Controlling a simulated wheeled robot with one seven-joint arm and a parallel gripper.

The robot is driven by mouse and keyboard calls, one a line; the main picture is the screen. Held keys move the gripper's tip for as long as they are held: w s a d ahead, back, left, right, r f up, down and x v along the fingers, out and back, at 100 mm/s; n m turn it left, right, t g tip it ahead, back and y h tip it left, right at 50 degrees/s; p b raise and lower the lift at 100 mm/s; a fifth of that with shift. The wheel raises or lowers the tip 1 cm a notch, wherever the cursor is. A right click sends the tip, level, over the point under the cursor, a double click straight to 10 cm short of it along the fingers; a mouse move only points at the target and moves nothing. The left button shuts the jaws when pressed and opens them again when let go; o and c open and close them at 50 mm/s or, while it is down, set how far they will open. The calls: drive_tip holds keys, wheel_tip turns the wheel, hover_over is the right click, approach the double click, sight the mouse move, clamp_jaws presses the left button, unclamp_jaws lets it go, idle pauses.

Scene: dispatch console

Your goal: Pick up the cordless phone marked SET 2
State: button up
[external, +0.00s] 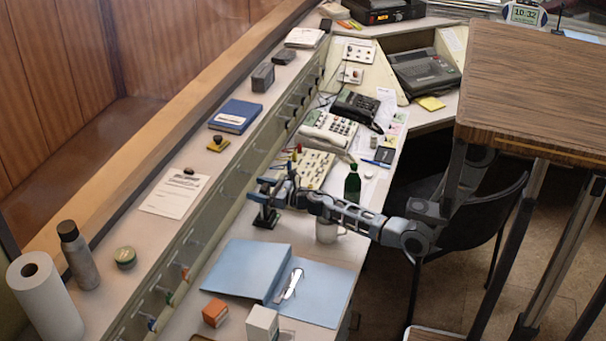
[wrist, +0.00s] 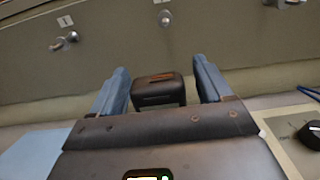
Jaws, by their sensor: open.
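My gripper (wrist: 163,85) is open, its two blue-grey fingers pointing toward the grey panel under the raised ledge. A small dark block with an orange-brown top (wrist: 160,91) shows between and beyond the fingers, with visible room on both sides. In the external view my gripper (external: 270,196) is low over the desk beside the panel, above a small dark object (external: 266,219) it partly covers. I cannot tell whether this is a cordless phone or its stand. No SET 2 mark is readable in either view. A corded desk phone (external: 328,129) stands farther back.
A blue folder (external: 248,268) lies in front, and a keyed panel (external: 316,168) lies behind. Hooks (wrist: 62,41) stick out from the panel. The raised ledge (external: 160,228) borders the desk.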

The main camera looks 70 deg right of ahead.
drive_tip(key=shift+c, duration=0.4)
clamp_jaws()
drive_tip(key=shift+r, duration=0.1)
idle(0.3)
